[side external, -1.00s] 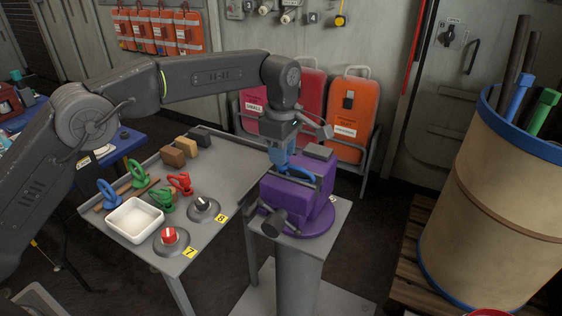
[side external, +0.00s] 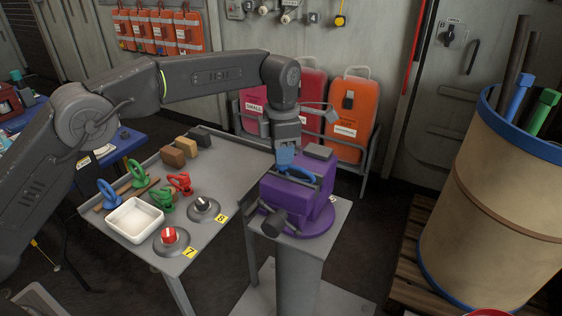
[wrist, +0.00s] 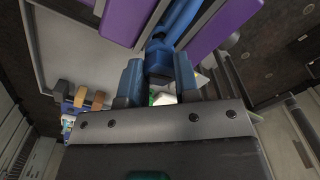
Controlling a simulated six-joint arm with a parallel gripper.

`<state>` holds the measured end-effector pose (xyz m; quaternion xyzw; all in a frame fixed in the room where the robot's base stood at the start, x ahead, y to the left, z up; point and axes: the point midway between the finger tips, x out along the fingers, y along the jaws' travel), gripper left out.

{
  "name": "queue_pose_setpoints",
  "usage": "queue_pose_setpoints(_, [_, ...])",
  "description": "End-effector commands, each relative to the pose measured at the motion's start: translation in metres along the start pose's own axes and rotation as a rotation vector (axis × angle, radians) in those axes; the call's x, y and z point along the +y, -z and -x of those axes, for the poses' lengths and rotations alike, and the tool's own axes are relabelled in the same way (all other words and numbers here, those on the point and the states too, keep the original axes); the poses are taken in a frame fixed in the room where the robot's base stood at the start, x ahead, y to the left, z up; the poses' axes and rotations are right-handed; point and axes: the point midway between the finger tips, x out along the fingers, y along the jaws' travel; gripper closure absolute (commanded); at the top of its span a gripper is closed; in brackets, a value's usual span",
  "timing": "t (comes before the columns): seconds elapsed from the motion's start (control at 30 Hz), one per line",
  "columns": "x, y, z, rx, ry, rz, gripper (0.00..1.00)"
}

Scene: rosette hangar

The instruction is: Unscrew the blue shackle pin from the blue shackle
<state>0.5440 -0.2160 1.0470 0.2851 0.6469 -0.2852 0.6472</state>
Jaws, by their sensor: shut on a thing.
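A purple vise (side external: 283,193) on a grey pedestal holds the blue shackle (wrist: 181,22), which shows between the purple jaws in the wrist view. The blue shackle pin (wrist: 158,62) has its head at the near end of the shackle. My gripper (wrist: 159,78) points down at the vise, with one finger on each side of the pin head, and is shut on it. In the side view, my gripper (side external: 284,158) and the vise hide most of the shackle and pin. The pin's thread cannot be seen.
The grey table (side external: 235,160) to the left carries a white tray (side external: 134,218), blue, green and red shackles, several blocks, and a red-topped knob (side external: 169,237) and a black-topped knob (side external: 203,206). Orange and red cases (side external: 354,120) stand behind the vise. A large drum (side external: 490,190) stands at right.

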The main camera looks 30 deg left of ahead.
Motion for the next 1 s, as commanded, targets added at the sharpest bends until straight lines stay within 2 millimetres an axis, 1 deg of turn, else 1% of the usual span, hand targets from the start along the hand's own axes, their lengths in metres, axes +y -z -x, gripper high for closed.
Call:
queue_pose_setpoints(0.07, [0.0, 0.0, 0.0, 0.0, 0.0, 0.026, 1.0])
queue_pose_setpoints(0.23, [0.0, 0.0, 0.0, 0.0, 0.0, 0.028, 1.0])
queue_pose_setpoints(0.27, [0.0, 0.0, 0.0, 0.0, 0.0, 0.028, 0.7])
queue_pose_setpoints(0.57, [0.0, 0.0, 0.0, 0.0, 0.0, 0.026, 0.41])
queue_pose_setpoints(0.83, [0.0, 0.0, 0.002, 0.0, 0.0, 0.026, 0.41])
queue_pose_setpoints(1.0, [0.0, 0.0, 0.016, -0.002, -0.001, 0.026, 0.41])
